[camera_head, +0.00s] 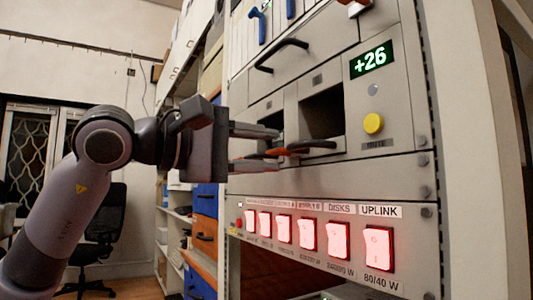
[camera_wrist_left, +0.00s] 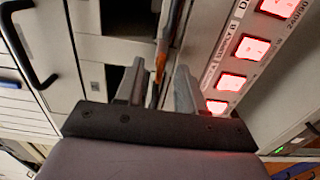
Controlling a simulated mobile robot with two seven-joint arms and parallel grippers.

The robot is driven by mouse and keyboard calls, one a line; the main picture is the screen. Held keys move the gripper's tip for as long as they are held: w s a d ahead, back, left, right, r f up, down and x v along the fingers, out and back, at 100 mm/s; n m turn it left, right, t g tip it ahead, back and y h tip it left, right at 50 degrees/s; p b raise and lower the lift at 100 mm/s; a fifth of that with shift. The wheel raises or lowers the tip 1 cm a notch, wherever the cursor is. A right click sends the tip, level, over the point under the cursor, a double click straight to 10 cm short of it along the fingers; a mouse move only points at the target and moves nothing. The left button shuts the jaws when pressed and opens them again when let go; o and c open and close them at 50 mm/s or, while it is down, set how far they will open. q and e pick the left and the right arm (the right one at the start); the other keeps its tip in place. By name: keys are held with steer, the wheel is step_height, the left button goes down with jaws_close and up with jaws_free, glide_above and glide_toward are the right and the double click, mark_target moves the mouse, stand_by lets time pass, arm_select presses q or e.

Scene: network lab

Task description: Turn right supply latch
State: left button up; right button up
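The right supply latch (camera_head: 312,145) is a dark lever with an orange-red end, below the right dark bay opening in the head view. A second orange and dark lever (camera_head: 262,155) shows just left of it, partly hidden by my fingers. My left gripper (camera_head: 258,148) is open, with its two fingers pointing at the levers from the left. In the left wrist view an orange lever (camera_wrist_left: 161,62) lies between the spread fingers (camera_wrist_left: 158,88), with gaps seen beside it. I cannot tell which lever this is. My right gripper is in neither view.
A row of red-lit switches (camera_head: 337,238) runs below the latches. A yellow button (camera_head: 373,123) and a green "+26" display (camera_head: 371,60) are at the right. A black handle (camera_head: 281,54) sticks out above. A chair (camera_head: 103,235) stands far behind.

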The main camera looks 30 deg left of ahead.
arm_select(q)
steer(key=shift+w+d, duration=0.3)
steer(key=shift+w, duration=0.2)
steer(key=shift+c, duration=0.3)
jaws_close()
